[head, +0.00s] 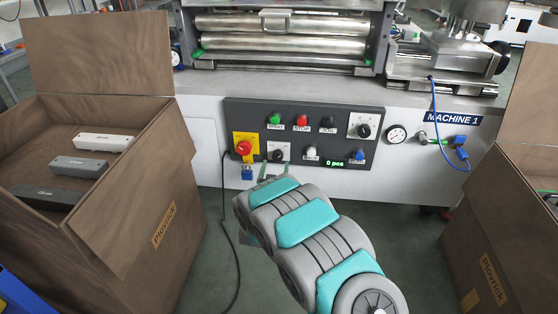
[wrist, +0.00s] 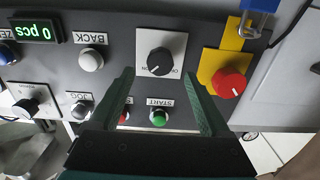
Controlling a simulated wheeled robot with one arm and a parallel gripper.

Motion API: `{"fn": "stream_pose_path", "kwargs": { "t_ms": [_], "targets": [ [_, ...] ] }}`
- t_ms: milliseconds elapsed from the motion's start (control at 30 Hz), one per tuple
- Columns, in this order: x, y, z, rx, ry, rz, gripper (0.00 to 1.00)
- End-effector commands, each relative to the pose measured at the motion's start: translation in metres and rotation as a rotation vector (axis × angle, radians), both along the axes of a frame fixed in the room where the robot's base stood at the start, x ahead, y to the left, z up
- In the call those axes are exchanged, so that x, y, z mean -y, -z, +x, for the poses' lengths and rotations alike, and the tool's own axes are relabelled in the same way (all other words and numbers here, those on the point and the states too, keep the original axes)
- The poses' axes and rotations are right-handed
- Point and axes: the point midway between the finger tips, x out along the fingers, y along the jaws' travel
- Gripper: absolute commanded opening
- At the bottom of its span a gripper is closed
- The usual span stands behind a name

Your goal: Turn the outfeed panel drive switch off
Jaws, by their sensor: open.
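The rotary switch has a black knob (head: 278,155) on a white plate, low on the grey panel (head: 232,118) of the machine. In the wrist view, which is upside down, the knob (wrist: 160,62) sits near the centre, with ON and OFF lettering beside it; its exact setting is too small to tell. My gripper (head: 275,170) is in front of the panel, just below the knob in the head view. In the wrist view my gripper (wrist: 158,74) is open and empty, its green fingers apart on either side of the knob in the picture. Contact is not visible.
A red emergency knob (head: 243,148) on yellow, with a blue padlock (head: 247,173), is left of the switch. START (head: 274,119), STOP (head: 301,120) and a white button (head: 311,152) are close by. Open cartons (head: 125,225) (head: 490,235) stand on both sides.

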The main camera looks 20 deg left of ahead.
Motion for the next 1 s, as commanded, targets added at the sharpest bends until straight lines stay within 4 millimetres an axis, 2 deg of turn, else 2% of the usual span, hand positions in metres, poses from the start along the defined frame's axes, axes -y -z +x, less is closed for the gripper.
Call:
{"fn": "stream_pose_path", "kwargs": {
  "t_ms": [133, 300, 467, 733, 1000],
  "targets": [
    [-0.004, 0.001, 0.022, 0.002, 0.001, 0.000, 0.81],
    [-0.008, 0.003, 0.037, -0.003, 0.001, -0.002, 0.81],
    [-0.010, 0.001, 0.044, -0.001, 0.000, -0.002, 0.81],
    [-0.011, 0.001, 0.045, -0.001, -0.001, -0.002, 0.81],
    [-0.011, 0.001, 0.045, -0.001, -0.001, -0.002, 0.52]
  ]
}}
